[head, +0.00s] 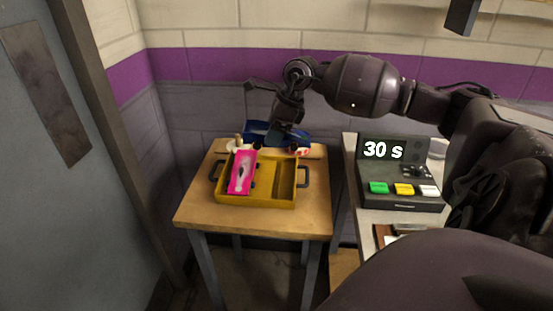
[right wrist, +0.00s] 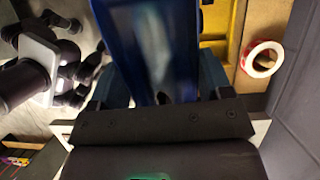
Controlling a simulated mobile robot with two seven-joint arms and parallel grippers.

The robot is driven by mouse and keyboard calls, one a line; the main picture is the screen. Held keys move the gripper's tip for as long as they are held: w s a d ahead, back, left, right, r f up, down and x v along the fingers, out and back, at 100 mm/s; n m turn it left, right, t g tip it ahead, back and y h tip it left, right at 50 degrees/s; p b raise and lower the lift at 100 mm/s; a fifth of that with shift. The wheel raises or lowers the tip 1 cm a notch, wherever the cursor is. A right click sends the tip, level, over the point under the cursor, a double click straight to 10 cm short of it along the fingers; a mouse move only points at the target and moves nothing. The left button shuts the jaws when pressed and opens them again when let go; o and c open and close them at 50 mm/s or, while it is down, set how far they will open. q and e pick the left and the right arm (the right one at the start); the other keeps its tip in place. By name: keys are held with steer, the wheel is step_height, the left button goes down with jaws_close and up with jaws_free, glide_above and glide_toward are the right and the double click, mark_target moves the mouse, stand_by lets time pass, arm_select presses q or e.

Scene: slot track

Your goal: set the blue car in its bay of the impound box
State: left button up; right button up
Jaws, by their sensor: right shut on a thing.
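The blue car (head: 262,132) is held by my right gripper (head: 284,138), above the back edge of the yellow impound box (head: 258,201). In the right wrist view the blue car (right wrist: 155,45) fills the space between the fingers of my right gripper (right wrist: 158,88), which is shut on it. The box has a left and a right bay. A pink car (head: 242,172) with a pale marking lies in the left bay, and the right bay looks empty. The gripper hides part of the blue car. My left gripper is not in view.
The box stands on a small wooden table (head: 200,203). A red-and-white tape roll (head: 301,151) lies behind the box; it also shows in the right wrist view (right wrist: 262,58). A white object with a wooden top (head: 238,145) stands back left. A console reading 30 s (head: 395,165) stands right.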

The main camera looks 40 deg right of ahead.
steer(key=m, duration=0.1)
steer(key=d+r+m+h, duration=0.1)
steer(key=m, duration=0.1)
steer(key=w+r+m+t, duration=0.1)
steer(key=m, duration=0.1)
steer(key=shift+d+h, duration=0.4)
steer(key=m, duration=0.1)
steer(key=m+h, duration=0.1)
steer(key=d+r+m, duration=0.1)
steer(key=shift+w+m, duration=0.4)
steer(key=m+h, duration=0.1)
steer(key=m, duration=0.2)
steer(key=m+g+h, duration=0.1)
steer(key=m, duration=0.2)
steer(key=w+m+h, duration=0.1)
steer(key=m, duration=0.3)
steer(key=shift+d+r+g+h, duration=0.25)
steer(key=shift+d+g+h, duration=0.05)
steer(key=shift+d+h, duration=0.1)
step_height(320, 180, down, 18)
steer(key=shift+b, duration=0.9)
steer(key=shift+f, duration=0.85)
steer(key=shift+s+f, duration=0.1)
steer(key=o, duration=1)
